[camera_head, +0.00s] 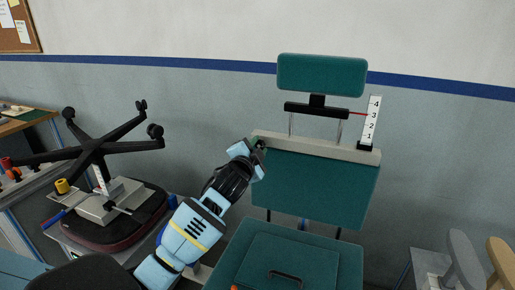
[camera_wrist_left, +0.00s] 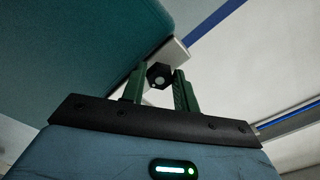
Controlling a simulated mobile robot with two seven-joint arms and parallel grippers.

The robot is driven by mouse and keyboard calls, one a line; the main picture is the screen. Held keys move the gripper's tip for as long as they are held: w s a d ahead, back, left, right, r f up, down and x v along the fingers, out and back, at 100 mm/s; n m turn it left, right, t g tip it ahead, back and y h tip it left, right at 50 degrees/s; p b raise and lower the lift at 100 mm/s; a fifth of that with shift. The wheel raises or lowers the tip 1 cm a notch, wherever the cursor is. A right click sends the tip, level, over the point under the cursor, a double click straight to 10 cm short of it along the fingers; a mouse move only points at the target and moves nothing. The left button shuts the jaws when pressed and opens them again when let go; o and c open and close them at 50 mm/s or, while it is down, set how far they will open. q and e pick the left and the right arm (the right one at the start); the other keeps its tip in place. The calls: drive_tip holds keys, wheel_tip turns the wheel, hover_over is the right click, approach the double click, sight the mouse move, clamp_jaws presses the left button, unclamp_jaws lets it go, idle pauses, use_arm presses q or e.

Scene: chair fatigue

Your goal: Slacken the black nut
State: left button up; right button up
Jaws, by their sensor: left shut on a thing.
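The black nut (camera_wrist_left: 159,76) shows in the left wrist view as a dark hexagon with a pale round centre, at the end of a light grey bar. My left gripper (camera_wrist_left: 158,88) has its two green fingers on either side of the nut and is shut on it. In the head view my left gripper (camera_head: 257,147) is at the left end of the light bar (camera_head: 320,147) on the teal chair back (camera_head: 320,185); the nut is mostly hidden there. My right gripper is not in view.
A teal headrest (camera_head: 322,75) stands above the bar, beside a numbered scale (camera_head: 371,119) with a red pointer. An upturned black chair base (camera_head: 95,150) is at the left. Armrest-like pads (camera_head: 463,255) stand at the lower right.

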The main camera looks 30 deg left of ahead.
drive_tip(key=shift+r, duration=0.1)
use_arm(q)
drive_tip(key=shift+r+n+p, duration=0.15)
drive_tip(key=shift+n+p, duration=0.35)
drive_tip(key=shift+n, duration=0.7)
drive_tip(key=n+p, duration=0.1)
drive_tip(key=n, duration=0.2)
drive_tip(key=shift+n, duration=0.3)
drive_tip(key=shift+n+p, duration=0.4)
drive_tip(key=shift+n, duration=0.5)
drive_tip(key=n, duration=0.3)
drive_tip(key=shift+d+n, duration=0.1)
drive_tip(key=shift+n, duration=9.4)
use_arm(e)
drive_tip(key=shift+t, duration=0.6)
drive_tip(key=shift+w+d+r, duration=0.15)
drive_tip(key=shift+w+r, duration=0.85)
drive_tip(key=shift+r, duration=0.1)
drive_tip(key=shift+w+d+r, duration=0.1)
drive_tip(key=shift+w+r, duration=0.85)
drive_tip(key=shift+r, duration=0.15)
